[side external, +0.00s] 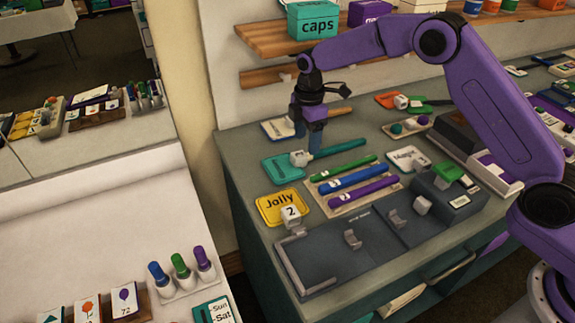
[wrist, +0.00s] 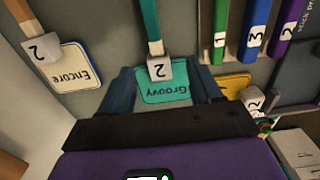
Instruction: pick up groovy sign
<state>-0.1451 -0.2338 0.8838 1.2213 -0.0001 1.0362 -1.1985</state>
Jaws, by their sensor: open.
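The groovy sign is a teal board lettered "Groovy" (wrist: 176,92), with a pale block marked 2 on it and a teal stick handle. In the wrist view its lettering is upside down, and the handle runs up to the top edge. In the side external view the teal board (side external: 283,170) lies on the grey counter, its handle pointing right. My gripper (wrist: 160,78) is open, with one finger on each side of the sign's block and nothing held. In the side external view my gripper (side external: 307,137) points down over the sign, near its block.
The Encore sign (wrist: 83,65) lies beside it. The yellow Jolly sign (side external: 282,206) lies towards the front. Green, blue and purple sticks (side external: 350,180) lie in a rack to the right. A dark grey tray with upright clips (side external: 335,262) fills the counter's front.

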